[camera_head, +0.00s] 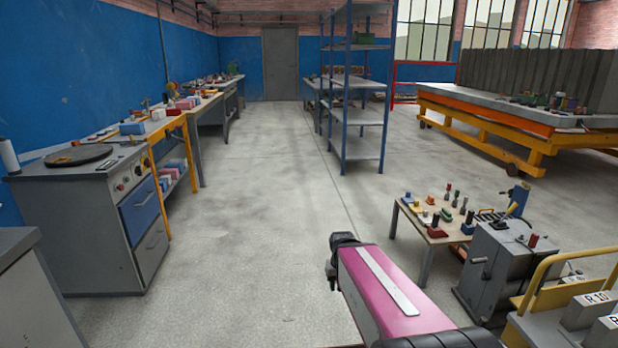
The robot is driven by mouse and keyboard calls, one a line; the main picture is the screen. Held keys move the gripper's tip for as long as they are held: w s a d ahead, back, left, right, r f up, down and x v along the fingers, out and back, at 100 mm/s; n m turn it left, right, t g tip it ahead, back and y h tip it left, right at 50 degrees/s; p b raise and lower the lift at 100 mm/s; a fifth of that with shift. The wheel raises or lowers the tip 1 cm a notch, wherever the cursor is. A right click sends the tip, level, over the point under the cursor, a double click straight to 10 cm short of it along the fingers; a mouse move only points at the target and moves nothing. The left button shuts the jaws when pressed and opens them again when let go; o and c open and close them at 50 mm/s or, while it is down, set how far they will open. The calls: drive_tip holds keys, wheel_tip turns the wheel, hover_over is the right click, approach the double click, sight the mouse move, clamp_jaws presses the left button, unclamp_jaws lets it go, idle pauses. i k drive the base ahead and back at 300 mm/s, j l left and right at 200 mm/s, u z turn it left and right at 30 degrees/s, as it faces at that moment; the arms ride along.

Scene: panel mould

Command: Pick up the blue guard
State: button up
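I cannot single out the blue guard with certainty. A blue upright piece (518,197) stands at the back of the grey machine on the right. A small blue item (468,224) also stands on the low wooden table. Both are small in the head view, and their shapes are hard to make out. My arm reaches up from the bottom centre with a pink link. The dark end of the arm, where my gripper (334,274) seems to be, hangs over bare floor, left of the low table. Its fingers are not clear, and I see nothing held.
The low wooden table (430,236) holds several small coloured parts. The grey machine (497,262) and a yellow-railed cart (550,325) stand at right. A grey cabinet (80,225) and benches line the left wall. A blue shelf rack (362,115) stands mid-room. The central floor is clear.

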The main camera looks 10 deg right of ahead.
sight(408, 199)
drive_tip(key=i+z, duration=0.15)
drive_tip(key=i, duration=0.4)
drive_tip(key=i+j+z, duration=0.2)
drive_tip(key=i, duration=0.35)
drive_tip(key=i+j+z, duration=0.15)
drive_tip(key=i, duration=0.4)
drive_tip(key=i+j+z, duration=0.3)
drive_tip(key=i+z, duration=0.15)
drive_tip(key=i+j+z, duration=0.7)
drive_tip(key=j+z, duration=0.15)
